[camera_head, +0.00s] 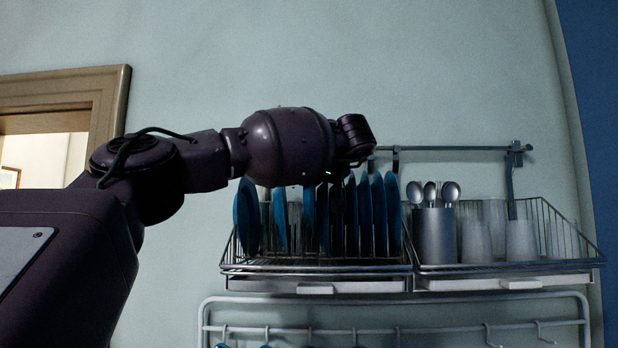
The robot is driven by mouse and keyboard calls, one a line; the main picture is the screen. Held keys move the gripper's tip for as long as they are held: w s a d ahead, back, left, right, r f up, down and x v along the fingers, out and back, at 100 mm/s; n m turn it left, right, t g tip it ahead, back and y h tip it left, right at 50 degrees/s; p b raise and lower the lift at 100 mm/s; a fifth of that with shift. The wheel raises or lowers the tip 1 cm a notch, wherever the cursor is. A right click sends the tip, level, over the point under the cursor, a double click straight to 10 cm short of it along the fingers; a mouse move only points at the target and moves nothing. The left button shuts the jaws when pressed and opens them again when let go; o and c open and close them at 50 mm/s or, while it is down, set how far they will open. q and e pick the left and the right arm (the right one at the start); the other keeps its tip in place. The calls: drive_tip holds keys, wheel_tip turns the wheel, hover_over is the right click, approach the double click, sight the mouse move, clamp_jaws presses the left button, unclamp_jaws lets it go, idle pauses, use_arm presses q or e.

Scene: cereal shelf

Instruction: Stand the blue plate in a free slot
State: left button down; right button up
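Several blue plates (379,215) stand on edge in the wire dish rack (300,268) on the wall. The leftmost blue plate (246,218) shows the widest face and stands at the rack's left end. I cannot tell which plate is the task's one. My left arm reaches in from the left, in front of and above the plates. Its dark wrist end (355,137) is over the rack's upper right part. The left fingers cannot be made out, and the arm hides the tops of several plates. Gaps show between some plates on the left. My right gripper is not in view.
Right of the plates, a metal holder (435,236) with spoons and several clear glasses (476,242) stand in a second wire basket (560,240). A wall rail (455,148) runs above. A lower rail with hooks (400,330) hangs below.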

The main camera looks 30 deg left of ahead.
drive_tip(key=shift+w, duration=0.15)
use_arm(q)
drive_tip(key=c, duration=1.6)
unclamp_jaws()
drive_tip(key=shift+f, duration=0.1)
drive_tip(key=o, duration=0.5)
drive_tip(key=shift+s+a, duration=0.1)
drive_tip(key=shift+s, duration=0.2)
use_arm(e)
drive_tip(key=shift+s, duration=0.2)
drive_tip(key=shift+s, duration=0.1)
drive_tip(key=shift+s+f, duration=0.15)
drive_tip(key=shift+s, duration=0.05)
